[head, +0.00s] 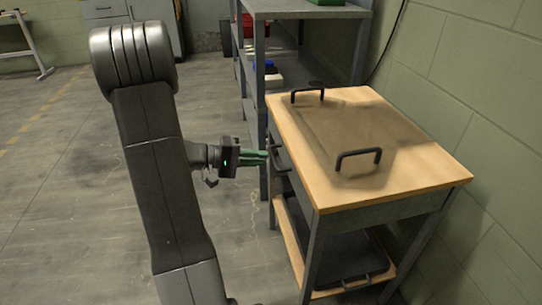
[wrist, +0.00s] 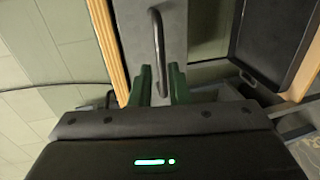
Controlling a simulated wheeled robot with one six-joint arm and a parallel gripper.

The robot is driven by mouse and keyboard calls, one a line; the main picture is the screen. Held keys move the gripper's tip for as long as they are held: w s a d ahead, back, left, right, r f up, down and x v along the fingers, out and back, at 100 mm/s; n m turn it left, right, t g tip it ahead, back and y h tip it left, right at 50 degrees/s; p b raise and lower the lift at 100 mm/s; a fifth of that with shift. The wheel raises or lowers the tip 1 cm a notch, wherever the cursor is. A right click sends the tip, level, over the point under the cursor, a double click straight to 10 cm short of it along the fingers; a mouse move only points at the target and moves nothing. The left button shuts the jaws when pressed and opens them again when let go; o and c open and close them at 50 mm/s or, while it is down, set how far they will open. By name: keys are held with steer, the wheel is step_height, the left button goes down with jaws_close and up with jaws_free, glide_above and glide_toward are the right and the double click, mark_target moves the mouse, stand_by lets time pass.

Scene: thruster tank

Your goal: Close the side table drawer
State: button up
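The side table (head: 430,175) has a light wood top and a grey frame, at the right of the head view. Its grey drawer front (head: 283,158) faces left; I cannot tell how far out it stands. The dark bar handle (head: 280,173) of the drawer is partly visible there. In the wrist view the handle (wrist: 158,45) runs upright across the grey drawer front (wrist: 178,28). My gripper (head: 265,156) is level with the handle, its green fingers pointing at the drawer front. In the wrist view the fingers (wrist: 161,84) are apart, with the handle's lower end between them; contact is unclear.
A clear tray (head: 350,128) with two black handles lies on the tabletop. A black tray (head: 345,258) lies on the lower shelf. A grey shelving unit (head: 262,90) with bins stands behind the table. A green block wall (head: 480,110) is close on the right.

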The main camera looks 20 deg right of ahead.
mark_target(274, 157)
steer(key=p+v, duration=0.1)
steer(key=v, duration=0.7)
steer(key=shift+a+p, duration=0.3)
steer(key=shift+p, duration=0.05)
steer(key=shift+d, duration=0.1)
steer(key=b+x, duration=0.3)
steer(key=x, duration=1)
steer(key=shift+d, duration=0.4)
steer(key=shift+a, duration=0.2)
